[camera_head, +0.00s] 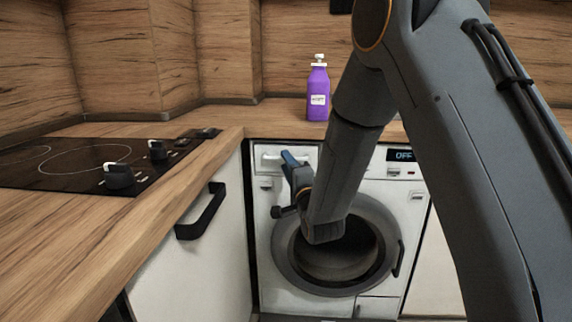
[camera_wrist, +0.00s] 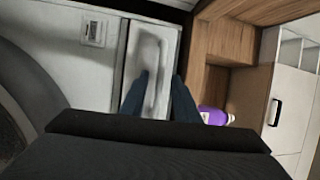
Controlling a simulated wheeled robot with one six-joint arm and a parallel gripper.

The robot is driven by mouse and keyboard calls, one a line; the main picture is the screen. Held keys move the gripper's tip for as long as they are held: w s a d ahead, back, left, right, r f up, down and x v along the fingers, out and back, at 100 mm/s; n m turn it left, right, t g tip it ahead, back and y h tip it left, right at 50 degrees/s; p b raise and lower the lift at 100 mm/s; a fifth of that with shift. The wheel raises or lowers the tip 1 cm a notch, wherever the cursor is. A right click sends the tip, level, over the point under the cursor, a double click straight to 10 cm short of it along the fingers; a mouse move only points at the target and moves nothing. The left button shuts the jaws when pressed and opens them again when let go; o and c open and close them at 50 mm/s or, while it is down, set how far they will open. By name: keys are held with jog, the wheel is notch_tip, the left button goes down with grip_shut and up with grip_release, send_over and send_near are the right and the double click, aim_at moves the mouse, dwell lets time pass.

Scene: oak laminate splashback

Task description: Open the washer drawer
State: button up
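The white washer (camera_head: 385,192) stands under the counter. Its drawer (camera_head: 270,160) is at the top left of its front and looks shut, with part of it hidden behind my gripper (camera_head: 289,162). In the wrist view the drawer front (camera_wrist: 168,42) has a long recessed handle (camera_wrist: 146,62). My gripper (camera_wrist: 158,88) has its two dark blue fingers apart, at the lower part of the handle. Nothing shows held between them. I cannot tell whether the fingers touch the drawer.
The round washer door (camera_head: 285,255) is below my gripper, with my forearm across it. A purple bottle (camera_head: 318,95) stands on the counter above. A cabinet with a black handle (camera_head: 203,212) and a cooktop (camera_head: 75,165) are on the left.

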jog(key=shift+x, duration=0.75)
grip_shut()
